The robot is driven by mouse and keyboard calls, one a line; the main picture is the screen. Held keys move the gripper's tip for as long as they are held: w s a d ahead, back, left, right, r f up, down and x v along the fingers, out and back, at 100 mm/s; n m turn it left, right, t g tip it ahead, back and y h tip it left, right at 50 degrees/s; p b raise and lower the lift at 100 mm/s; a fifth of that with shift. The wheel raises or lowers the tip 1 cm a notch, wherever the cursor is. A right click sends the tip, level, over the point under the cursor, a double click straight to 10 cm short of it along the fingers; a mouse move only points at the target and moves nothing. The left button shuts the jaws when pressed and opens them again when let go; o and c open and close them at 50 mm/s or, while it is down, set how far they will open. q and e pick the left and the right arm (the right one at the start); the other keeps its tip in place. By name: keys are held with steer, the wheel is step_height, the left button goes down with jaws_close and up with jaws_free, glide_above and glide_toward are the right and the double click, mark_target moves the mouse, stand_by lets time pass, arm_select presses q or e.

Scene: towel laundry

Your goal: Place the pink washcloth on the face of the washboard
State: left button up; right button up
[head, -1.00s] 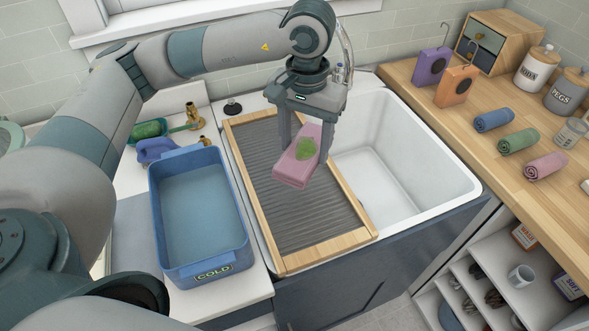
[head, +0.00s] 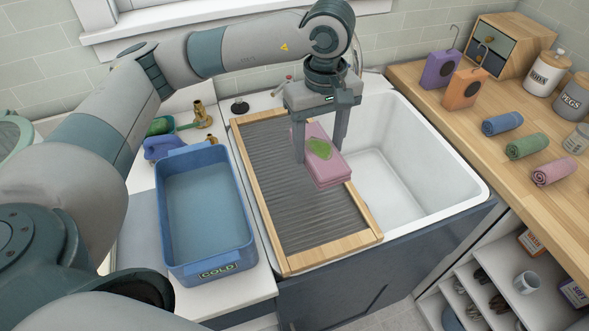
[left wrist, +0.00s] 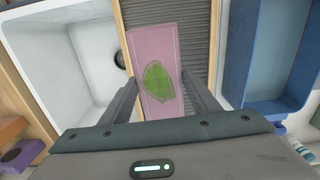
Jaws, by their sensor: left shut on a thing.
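The pink washcloth (head: 327,171) is a folded block with a green patch on top. My left gripper (head: 319,154) is shut on it, with one finger on each side. The washboard (head: 290,215) has a grey ribbed face in a pale wood frame and lies along the left side of the sink. In the head view the cloth appears held above the washboard's right part, over its right rail. In the left wrist view the cloth (left wrist: 154,55) sits between the fingers, with ribbed face (left wrist: 198,45) showing to its right. The gap beneath it is hard to judge. My right gripper is out of view.
A blue basin (head: 205,205) marked COLD stands left of the washboard. The white sink (head: 440,185) is open on the right. The wooden counter (head: 510,190) holds several rolled towels, jars and a small drawer box. A tap rises behind the gripper.

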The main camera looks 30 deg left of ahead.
mark_target(337, 150)
arm_select(q)
steer(key=n, duration=0.3)
steer(key=shift+w+d, duration=0.1)
steer(key=shift+d, duration=0.15)
steer(key=n, duration=0.5)
steer(key=shift+w+d, duration=0.15)
steer(key=shift+d, duration=0.15)
steer(key=n, duration=0.5)
steer(key=shift+w+d, duration=0.15)
steer(key=shift+d, duration=0.2)
steer(key=n, duration=0.5)
steer(key=shift+w+d+r, duration=0.1)
steer(key=shift+d, duration=0.2)
steer(key=n, duration=0.3)
steer(key=shift+w+d, duration=0.1)
steer(key=shift+d, duration=0.1)
steer(key=n, duration=0.5)
steer(key=shift+w+d, duration=0.1)
steer(key=shift+d, duration=0.2)
steer(key=n, duration=0.6)
steer(key=d+n, duration=0.1)
steer(key=n, duration=0.2)
steer(key=shift+w+d+n, duration=0.1)
steer(key=shift+w+n, duration=0.1)
steer(key=shift+n, duration=0.1)
